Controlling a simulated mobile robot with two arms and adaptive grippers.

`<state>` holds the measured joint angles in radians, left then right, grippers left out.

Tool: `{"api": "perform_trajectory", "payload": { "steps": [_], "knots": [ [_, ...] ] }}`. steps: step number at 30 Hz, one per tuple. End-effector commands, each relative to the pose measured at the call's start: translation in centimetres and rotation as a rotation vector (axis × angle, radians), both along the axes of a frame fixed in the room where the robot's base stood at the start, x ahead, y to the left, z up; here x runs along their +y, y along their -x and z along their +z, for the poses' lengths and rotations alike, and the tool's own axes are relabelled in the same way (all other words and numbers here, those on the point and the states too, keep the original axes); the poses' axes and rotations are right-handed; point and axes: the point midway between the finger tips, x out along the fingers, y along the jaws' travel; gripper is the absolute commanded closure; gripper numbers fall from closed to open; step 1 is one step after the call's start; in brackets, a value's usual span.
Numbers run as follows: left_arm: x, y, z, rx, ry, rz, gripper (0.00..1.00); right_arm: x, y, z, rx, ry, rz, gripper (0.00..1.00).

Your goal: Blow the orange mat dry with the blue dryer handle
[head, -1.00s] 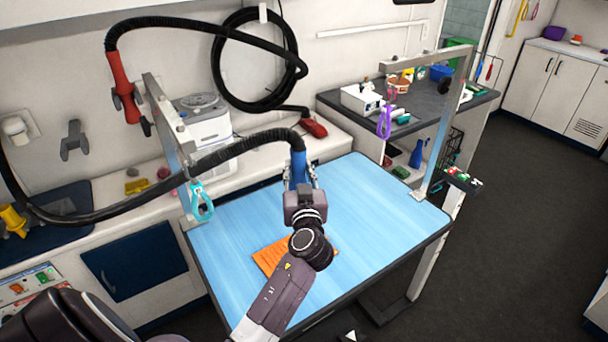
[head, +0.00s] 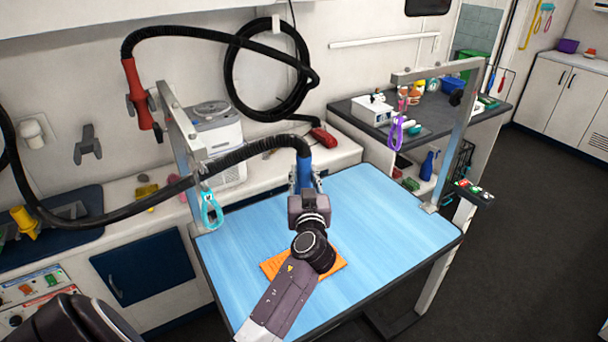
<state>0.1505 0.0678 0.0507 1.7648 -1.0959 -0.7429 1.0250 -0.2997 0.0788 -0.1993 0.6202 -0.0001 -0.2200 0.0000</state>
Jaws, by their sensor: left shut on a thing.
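The orange mat (head: 273,266) lies flat on the blue table top (head: 390,225), partly hidden by my left arm. The blue dryer handle (head: 304,170) is on the end of a black hose. My left gripper (head: 306,186) is shut on the blue dryer handle and holds it over the table, beyond the mat in the picture. The handle's lower end is hidden by the gripper. My right gripper is not in view.
A red dryer handle (head: 138,95) hangs on the wall at left, and another red nozzle (head: 324,137) lies on the back ledge. Grooming arms rise at both table sides, with a teal loop (head: 211,209) and a purple loop (head: 396,132). The table's right part is clear.

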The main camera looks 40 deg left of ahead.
Motion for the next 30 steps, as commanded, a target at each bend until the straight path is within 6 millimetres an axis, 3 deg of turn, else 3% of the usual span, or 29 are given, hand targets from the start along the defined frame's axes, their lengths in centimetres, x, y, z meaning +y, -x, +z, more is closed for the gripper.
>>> {"api": "perform_trajectory", "payload": {
  "steps": [19, 30],
  "knots": [
    [0.0, 0.0, 5.1, -0.006, -0.001, -0.001, 1.00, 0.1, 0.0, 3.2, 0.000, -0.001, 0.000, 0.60],
    [0.0, 0.0, 5.3, -0.004, -0.002, -0.001, 1.00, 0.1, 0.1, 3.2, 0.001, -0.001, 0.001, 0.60]
  ]
}}
